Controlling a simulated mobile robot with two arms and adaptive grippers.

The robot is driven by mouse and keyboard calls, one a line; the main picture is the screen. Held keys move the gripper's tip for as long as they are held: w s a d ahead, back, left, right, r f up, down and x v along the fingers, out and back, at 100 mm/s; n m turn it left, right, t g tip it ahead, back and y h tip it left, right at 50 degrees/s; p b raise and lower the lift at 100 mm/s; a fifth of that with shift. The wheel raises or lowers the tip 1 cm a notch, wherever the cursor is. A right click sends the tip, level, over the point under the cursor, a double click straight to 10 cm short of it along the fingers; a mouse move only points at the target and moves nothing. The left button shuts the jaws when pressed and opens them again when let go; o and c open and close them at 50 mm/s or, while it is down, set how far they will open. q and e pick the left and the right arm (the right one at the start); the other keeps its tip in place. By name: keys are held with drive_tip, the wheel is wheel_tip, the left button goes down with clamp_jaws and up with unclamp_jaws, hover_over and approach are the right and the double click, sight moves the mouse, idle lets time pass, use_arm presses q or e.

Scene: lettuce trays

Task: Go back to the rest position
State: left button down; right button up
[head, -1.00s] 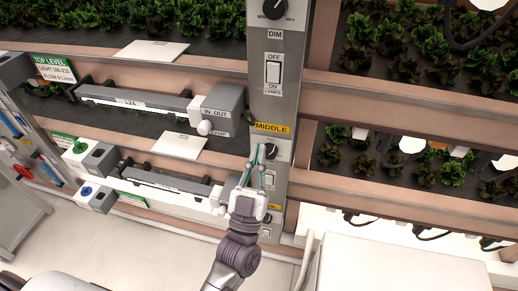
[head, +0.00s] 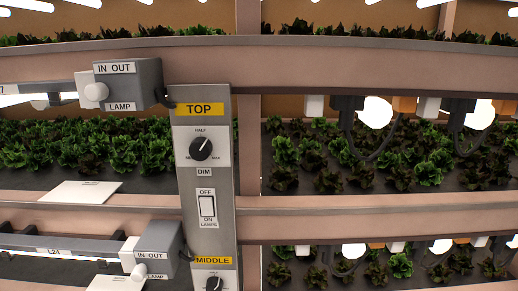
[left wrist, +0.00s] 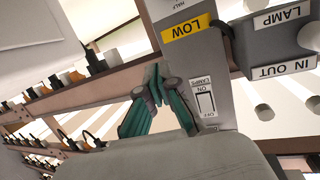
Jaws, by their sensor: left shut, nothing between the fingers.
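My left gripper (left wrist: 157,76) shows in the left wrist view, its green fingers together at the tips with nothing between them. It is in front of the grey control panel (left wrist: 229,73), near the yellow LOW label (left wrist: 186,28) and a white lamp switch (left wrist: 205,103); whether it touches the panel cannot be told. The head view holds no gripper. It shows the upper control panel (head: 224,108) with the TOP label, a dim knob (head: 201,148) and a lamp switch (head: 207,205). My right gripper is in neither view.
Lettuce trays (head: 306,205) fill the rack shelves on both sides of the panel. Grey IN OUT lamp boxes (head: 136,84) jut out left of it; one (left wrist: 273,35) is close to the panel in the wrist view. Cables hang below the lamps.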

use_arm(q)
drive_tip(key=s+a+f+g+y, duration=0.1)
drive_tip(key=s+a+f+g, duration=0.25)
drive_tip(key=s+f, duration=0.6)
drive_tip(key=s+a+f+g+y, duration=0.1)
drive_tip(key=s+a+f+g, duration=0.25)
drive_tip(key=s+f, duration=0.6)
drive_tip(key=s+a+f+g, duration=0.3)
drive_tip(key=s+f, duration=0.2)
drive_tip(key=s, duration=0.4)
drive_tip(key=s+a+f+n+g+y, duration=0.1)
drive_tip(key=s+a+f+g, duration=0.3)
drive_tip(key=s+f, duration=0.2)
drive_tip(key=s, duration=0.2)
drive_tip(key=shift+s+a+y, duration=0.15)
drive_tip(key=shift+s+y, duration=0.15)
drive_tip(key=shift+s, duration=0.1)
